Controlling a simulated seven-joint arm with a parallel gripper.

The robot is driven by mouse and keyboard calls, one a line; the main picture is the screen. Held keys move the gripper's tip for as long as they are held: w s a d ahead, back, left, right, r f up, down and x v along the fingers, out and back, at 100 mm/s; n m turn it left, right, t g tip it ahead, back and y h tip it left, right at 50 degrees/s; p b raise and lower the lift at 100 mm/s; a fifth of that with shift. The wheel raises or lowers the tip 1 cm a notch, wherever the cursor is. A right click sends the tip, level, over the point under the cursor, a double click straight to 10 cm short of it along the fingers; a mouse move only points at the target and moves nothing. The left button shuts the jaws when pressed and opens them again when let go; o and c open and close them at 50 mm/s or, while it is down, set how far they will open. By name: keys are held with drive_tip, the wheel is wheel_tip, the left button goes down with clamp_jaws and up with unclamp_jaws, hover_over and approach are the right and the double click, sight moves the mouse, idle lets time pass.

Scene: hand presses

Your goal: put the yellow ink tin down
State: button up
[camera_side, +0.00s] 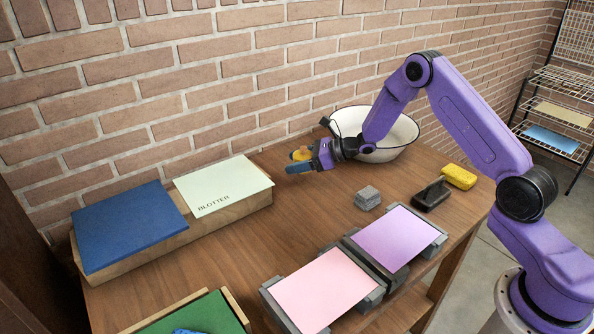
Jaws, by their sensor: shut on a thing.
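The yellow ink tin (301,154) is a small yellow-orange round thing at the end of my arm, near the brick wall. My gripper (303,160) is shut on it. The tin appears to be held above the wooden table (285,222), but the gap beneath is hard to judge. The near finger covers the tin's lower part.
A white basin (402,140) stands behind my wrist. The blotter (222,186) and a blue sheet (128,225) lie at left. Pink (325,288) and purple (396,238) sheets lie on presses in front.

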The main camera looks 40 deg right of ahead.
drive_tip(key=shift+w+f, duration=0.15)
drive_tip(key=shift+f, duration=1.45)
drive_tip(key=shift+f, duration=0.15)
drive_tip(key=o, duration=1.2)
drive_tip(key=shift+o, duration=0.2)
